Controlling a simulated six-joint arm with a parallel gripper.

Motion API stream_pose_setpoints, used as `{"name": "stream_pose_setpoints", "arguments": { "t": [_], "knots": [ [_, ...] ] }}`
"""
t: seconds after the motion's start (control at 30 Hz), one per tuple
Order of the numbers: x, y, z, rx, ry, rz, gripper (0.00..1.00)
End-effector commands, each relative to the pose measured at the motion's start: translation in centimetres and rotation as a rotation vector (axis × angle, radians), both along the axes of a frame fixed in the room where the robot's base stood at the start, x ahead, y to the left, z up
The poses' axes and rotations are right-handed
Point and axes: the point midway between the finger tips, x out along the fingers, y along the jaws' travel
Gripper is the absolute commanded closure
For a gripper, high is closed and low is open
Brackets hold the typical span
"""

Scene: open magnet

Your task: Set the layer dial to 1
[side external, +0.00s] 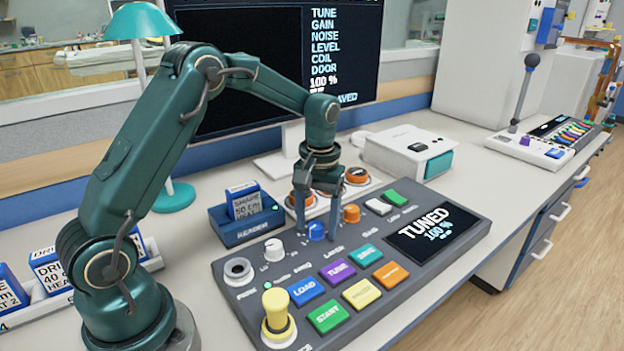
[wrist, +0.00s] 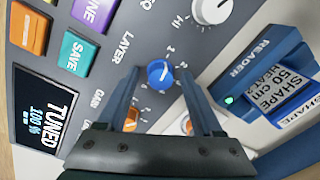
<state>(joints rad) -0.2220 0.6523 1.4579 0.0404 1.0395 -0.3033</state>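The layer dial is a small blue knob (side external: 316,231) on the grey control panel, with the word LAYER beside it. In the wrist view the blue knob (wrist: 160,75) sits between my two fingers. Small marks surround it, too small to read surely, and I cannot tell which number its pointer is at. My gripper (side external: 317,237) points down over the panel and is open, one finger on each side of the knob. In the wrist view my gripper (wrist: 159,78) shows a gap between each finger and the knob.
An orange knob (side external: 351,214) stands close to the right finger. A white knob (side external: 274,249) is to the left, near the blue reader box (side external: 247,215). Coloured buttons, a yellow-topped joystick (side external: 277,312) and the TUNED 100 % display (side external: 432,232) fill the panel's front and right.

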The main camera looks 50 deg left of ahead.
Motion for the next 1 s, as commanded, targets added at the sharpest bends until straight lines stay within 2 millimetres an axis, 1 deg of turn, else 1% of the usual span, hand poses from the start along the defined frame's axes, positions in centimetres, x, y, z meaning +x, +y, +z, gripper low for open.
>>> {"name": "stream_pose_setpoints", "arguments": {
  "t": [0.07,0.17,0.4,0.5,0.87,0.93,1.0],
  "knots": [
    [0.0,0.0,0.1,0.000,0.001,-0.001,0.33],
    [0.1,0.0,0.9,0.001,-0.003,-0.001,0.33],
    [0.2,-0.1,4.1,0.001,-0.004,0.000,0.33],
    [0.1,-0.2,4.9,0.001,-0.003,0.000,0.33],
    [0.1,-0.3,5.2,0.000,-0.002,-0.003,0.33],
    [0.3,-0.4,5.9,0.005,-0.023,-0.009,0.33],
    [0.4,-0.8,7.4,0.013,-0.063,-0.019,0.33]
  ]
}}
